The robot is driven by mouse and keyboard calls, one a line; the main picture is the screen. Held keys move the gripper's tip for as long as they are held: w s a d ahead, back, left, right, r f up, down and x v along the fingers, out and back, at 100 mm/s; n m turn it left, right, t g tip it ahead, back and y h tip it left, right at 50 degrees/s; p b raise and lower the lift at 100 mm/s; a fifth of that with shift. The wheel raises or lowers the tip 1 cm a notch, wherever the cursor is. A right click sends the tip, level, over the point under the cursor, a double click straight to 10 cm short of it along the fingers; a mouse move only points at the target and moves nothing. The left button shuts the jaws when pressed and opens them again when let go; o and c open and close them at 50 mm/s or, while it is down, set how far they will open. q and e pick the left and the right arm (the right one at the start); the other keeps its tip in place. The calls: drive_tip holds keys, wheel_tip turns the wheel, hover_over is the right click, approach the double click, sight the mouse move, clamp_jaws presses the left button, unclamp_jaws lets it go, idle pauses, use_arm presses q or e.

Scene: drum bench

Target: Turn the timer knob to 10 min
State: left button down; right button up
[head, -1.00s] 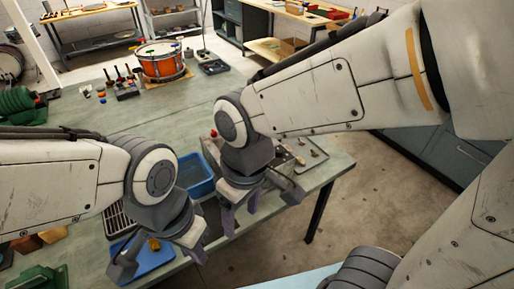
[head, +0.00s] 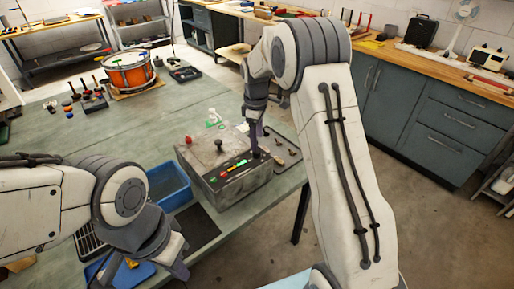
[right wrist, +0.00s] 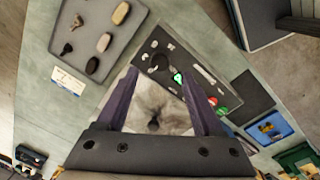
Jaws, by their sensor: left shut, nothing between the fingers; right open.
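A grey box (head: 215,185) stands on the bench, with a dark control panel along its near right edge. The panel carries red and green buttons and, in the right wrist view, a round black knob (right wrist: 158,62) at one end. The knob's pointer and scale are too small to read. My right gripper (head: 255,148) is open over that end of the panel and partly hides it in the head view. In the right wrist view its fingers (right wrist: 163,105) are apart with nothing held between them. My left gripper (head: 178,265) is shut and empty at the near left, apart from the box.
A blue bin (head: 170,188) stands left of the box. A tray with small parts (head: 283,150) lies right of it, also seen in the right wrist view (right wrist: 95,40). An orange drum (head: 128,72) stands further back. The bench's middle left is clear.

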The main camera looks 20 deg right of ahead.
sight(257, 152)
wheel_tip(257, 152, down, 6)
drive_tip(key=shift+w+d+r+p, duration=0.1)
drive_tip(key=shift+r+p, duration=0.05)
drive_tip(key=shift+p, duration=0.35)
clamp_jaws()
